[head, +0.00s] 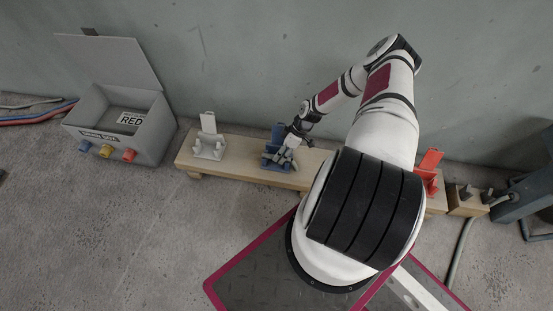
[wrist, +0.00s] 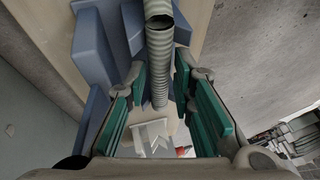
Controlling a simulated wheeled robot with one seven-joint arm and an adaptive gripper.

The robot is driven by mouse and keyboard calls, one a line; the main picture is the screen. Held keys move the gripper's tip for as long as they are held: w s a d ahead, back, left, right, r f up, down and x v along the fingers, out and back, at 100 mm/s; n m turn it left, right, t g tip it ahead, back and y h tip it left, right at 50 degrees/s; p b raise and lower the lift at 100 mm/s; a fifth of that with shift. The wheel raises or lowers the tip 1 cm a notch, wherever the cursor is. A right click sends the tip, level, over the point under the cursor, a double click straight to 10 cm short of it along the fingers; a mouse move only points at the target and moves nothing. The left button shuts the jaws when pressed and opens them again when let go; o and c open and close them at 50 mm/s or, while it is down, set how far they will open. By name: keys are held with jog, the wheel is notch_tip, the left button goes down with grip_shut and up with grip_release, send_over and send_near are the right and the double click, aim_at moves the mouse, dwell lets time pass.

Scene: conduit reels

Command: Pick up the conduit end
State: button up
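The conduit end (wrist: 160,55) is a grey-green ribbed tube with an open mouth, seen in the wrist view lying in the blue holder (wrist: 92,50). The blue holder (head: 277,133) stands on the wooden plank in the head view. My gripper (wrist: 161,75) has green-padded fingers on either side of the conduit, with narrow gaps between the pads and the tube. It is open around it. In the head view my gripper (head: 287,157) is down at the blue holder and hides much of it; I cannot make out the conduit there.
A wooden plank (head: 236,169) also carries a white holder (head: 209,147) and a red holder (head: 430,164), partly behind my arm. A grey open-lidded box (head: 152,140) labelled RED stands left, with blue, yellow and red ports. A wooden block (head: 467,205) sits right. The wall is close behind.

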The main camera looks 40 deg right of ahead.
grip_shut()
jog(key=shift+r, duration=0.1)
